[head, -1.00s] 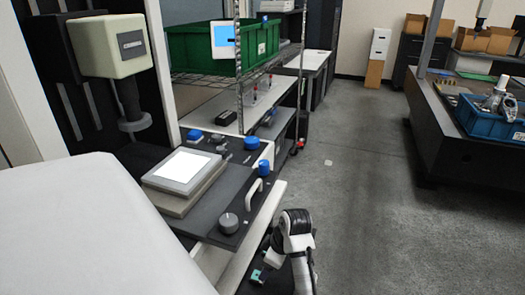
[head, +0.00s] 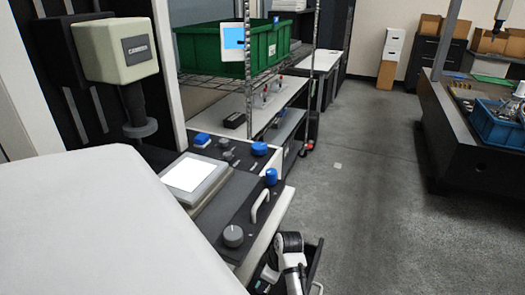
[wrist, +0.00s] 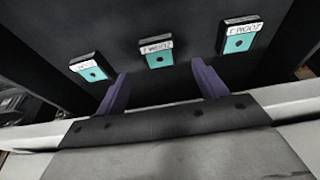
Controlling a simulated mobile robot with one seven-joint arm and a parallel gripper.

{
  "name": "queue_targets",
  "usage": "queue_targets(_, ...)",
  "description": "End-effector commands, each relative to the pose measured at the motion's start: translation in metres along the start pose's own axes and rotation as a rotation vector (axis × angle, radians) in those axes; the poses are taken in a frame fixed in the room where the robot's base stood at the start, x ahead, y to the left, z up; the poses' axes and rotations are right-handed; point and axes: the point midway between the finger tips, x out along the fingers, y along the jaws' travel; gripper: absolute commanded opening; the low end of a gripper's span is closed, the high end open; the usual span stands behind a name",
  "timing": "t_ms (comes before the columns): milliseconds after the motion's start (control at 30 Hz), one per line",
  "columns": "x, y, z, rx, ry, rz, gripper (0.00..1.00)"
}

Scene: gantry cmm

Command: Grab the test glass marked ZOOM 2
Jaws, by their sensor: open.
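Three teal test glasses with black-edged holders and white labels show in the wrist view: a left one (wrist: 93,72), a middle one (wrist: 157,60) and a right one (wrist: 238,44). The labels appear upside down and seem to begin with ZOOM. My gripper (wrist: 162,84) is open and empty, with two purple fingers spread apart. The middle glass lies between and a little beyond the fingertips; the left and right ones lie outside them. In the head view my arm hides the gripper.
The glasses lie in a dark open drawer (head: 316,267) below the control panel (head: 208,222), which bears knobs and a handle (head: 260,207). A green crate (head: 270,45) stands on a wire shelf behind. Grey floor (head: 375,225) is clear to the right.

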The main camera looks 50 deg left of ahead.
Motion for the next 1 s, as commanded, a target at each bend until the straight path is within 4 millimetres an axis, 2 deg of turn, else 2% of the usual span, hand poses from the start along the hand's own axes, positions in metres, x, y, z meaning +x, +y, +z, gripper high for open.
queue_targets(300,0.042,-0.001,0.004,0.001,-0.001,-0.002,0.71)
queue_targets(600,0.047,-0.001,0.004,0.000,-0.001,0.000,0.70)
queue_targets(900,0.047,-0.001,0.004,0.000,-0.001,0.000,0.30)
queue_targets(1000,0.046,-0.001,0.004,0.000,-0.001,0.000,0.21)
